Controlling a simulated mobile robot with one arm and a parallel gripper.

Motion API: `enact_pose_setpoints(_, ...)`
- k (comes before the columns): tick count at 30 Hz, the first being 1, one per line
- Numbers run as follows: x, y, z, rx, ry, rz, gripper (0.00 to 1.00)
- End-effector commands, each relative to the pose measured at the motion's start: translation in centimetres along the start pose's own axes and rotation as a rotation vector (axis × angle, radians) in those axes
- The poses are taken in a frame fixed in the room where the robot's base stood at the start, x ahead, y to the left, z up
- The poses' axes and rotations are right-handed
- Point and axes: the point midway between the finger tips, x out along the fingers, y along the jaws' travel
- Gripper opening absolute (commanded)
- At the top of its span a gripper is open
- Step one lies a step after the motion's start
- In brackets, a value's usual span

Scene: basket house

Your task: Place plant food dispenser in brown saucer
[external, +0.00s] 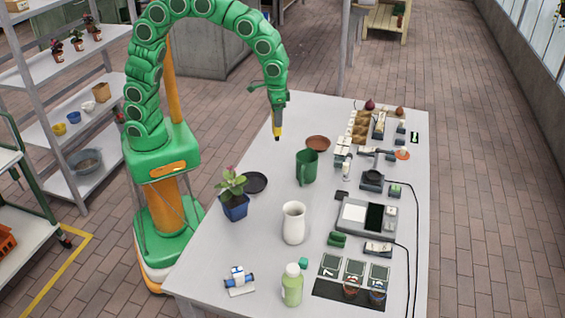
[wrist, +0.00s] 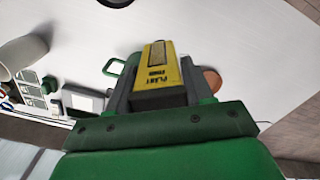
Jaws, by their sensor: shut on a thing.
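The plant food dispenser (external: 277,133) is yellow with a dark tip and hangs from my gripper (external: 278,108) above the table. In the wrist view, my gripper is shut on the yellow dispenser (wrist: 158,76), whose printed label faces the camera. The brown saucer (external: 318,143) lies on the table, right of the dispenser in the external view and behind the green mug. In the wrist view, part of the brown saucer (wrist: 212,80) shows beside the right jaw; the rest is hidden. The dispenser is apart from the saucer.
The green mug (external: 307,167) stands close in front of the saucer. A black saucer (external: 255,183), a potted plant (external: 234,200) and a white pitcher (external: 294,223) stand nearer the camera. Small items crowd the table's right side. The table's far left part is clear.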

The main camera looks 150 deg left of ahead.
Motion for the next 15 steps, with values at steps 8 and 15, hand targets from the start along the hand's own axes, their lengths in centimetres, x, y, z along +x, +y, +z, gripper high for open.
enact_pose_setpoints(8, 0.1, -7.2, -3.9, -0.142, -0.002, -0.003, 0.16)
enact_pose_setpoints(15, 0.0, -12.1, -5.9, -0.231, 0.001, -0.004, 0.16)
